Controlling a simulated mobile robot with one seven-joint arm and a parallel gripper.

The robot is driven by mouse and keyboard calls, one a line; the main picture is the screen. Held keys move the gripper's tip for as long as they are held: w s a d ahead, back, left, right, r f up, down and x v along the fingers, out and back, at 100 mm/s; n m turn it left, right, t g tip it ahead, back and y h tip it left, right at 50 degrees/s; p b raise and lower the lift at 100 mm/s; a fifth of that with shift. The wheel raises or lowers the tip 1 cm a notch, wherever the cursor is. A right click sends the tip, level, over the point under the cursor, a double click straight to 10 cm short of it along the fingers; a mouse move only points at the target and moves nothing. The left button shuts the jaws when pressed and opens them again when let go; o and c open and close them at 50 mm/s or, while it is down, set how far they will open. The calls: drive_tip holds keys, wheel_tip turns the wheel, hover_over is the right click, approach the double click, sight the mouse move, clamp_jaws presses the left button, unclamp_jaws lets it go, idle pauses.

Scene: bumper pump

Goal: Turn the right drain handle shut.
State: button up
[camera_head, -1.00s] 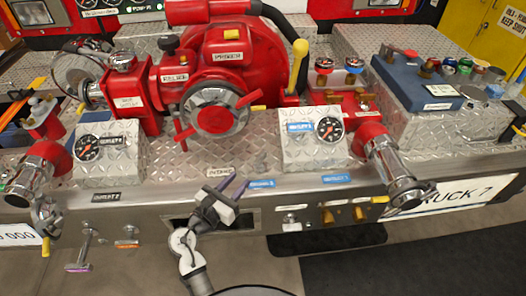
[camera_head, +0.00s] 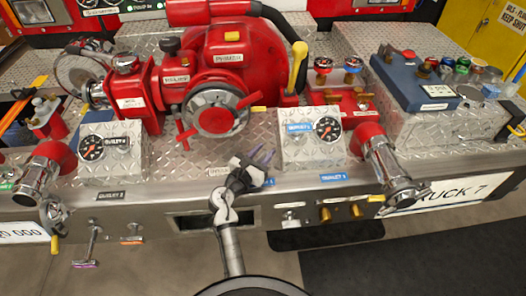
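My gripper (camera_head: 262,156) is near the middle of the bumper, in front of the red pump. Its two fingers point up and stand apart with nothing between them. On the front panel to its lower right are two gold handles, one on the left (camera_head: 325,213) and one on the right (camera_head: 355,210). A chrome knob (camera_head: 290,216) sits left of them. The labels there are too small to read, so I cannot tell for sure which is the right drain handle. My gripper is apart from all of them.
The red pump (camera_head: 215,75) stands behind my gripper. A gauge box (camera_head: 310,152) is close on its right, with a chrome outlet (camera_head: 398,185) farther right. Another gauge box (camera_head: 110,165) is at the left. The floor before the panel is clear.

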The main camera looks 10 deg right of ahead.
clamp_jaws()
drive_tip(key=shift+r+m+g+h, duration=0.1)
drive_tip(key=shift+m+g+h, duration=0.3)
drive_tip(key=shift+g+h, duration=0.15)
drive_tip(key=m+g+h, duration=0.1)
drive_tip(key=m+g, duration=0.1)
drive_tip(key=m+g+h+p, duration=0.1)
drive_tip(key=m+g+h, duration=0.1)
drive_tip(key=shift+s+d+r+g+h, duration=0.1)
drive_tip(key=shift+s+d+g+h, duration=0.05)
drive_tip(key=shift+s+g+h, duration=0.15)
drive_tip(key=m+g, duration=0.1)
drive_tip(key=g, duration=0.1)
drive_tip(key=m+g+h, duration=0.1)
drive_tip(key=m+g, duration=0.1)
drive_tip(key=g, duration=0.1)
drive_tip(key=m+g+h, duration=0.1)
drive_tip(key=m+g, duration=0.1)
drive_tip(key=g, duration=0.1)
drive_tip(key=shift+s+d+p, duration=0.15)
drive_tip(key=shift+s+p, duration=0.25)
drive_tip(key=shift+m+g, duration=0.3)
drive_tip(key=shift+g, duration=0.05)
unclamp_jaws()
